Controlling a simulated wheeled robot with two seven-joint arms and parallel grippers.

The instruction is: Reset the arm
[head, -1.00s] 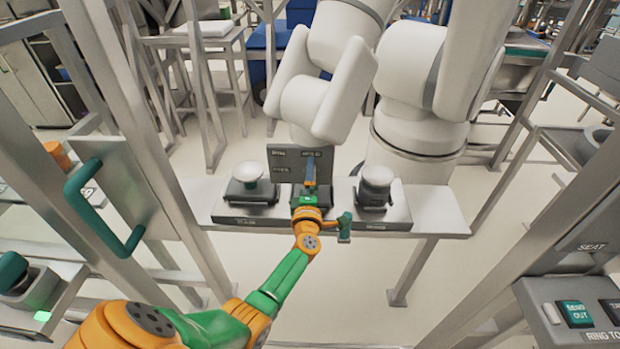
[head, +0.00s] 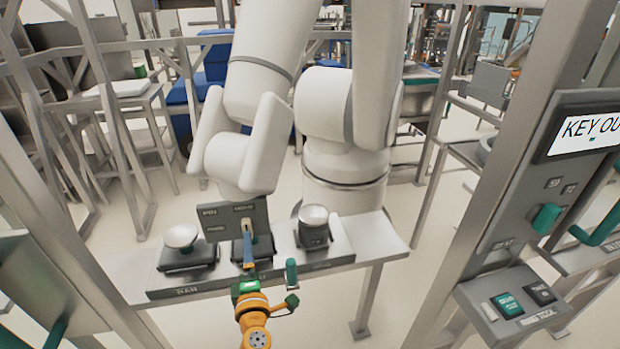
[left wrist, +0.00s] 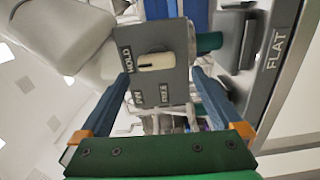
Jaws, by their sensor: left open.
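A white robot arm (head: 335,140) stands behind a bench. Its bent wrist section hangs over a small grey upright panel (head: 222,218) on the bench. In the left wrist view the panel (left wrist: 155,42) carries a pale oblong knob (left wrist: 157,62) and labels, one reading HOLD. My left gripper (head: 247,238) is in front of the panel. In the left wrist view its two blue fingers (left wrist: 160,97) are spread apart, with nothing between the tips and the knob a little ahead. Contact with the panel cannot be made out. My right gripper is in neither view.
The bench (head: 385,238) has a white round-topped button on the left (head: 182,237) and one on the right (head: 314,216). Grey frame posts stand at both sides. At right are a KEY OUT display (head: 588,128), a teal knob (head: 546,218) and a button box (head: 510,305).

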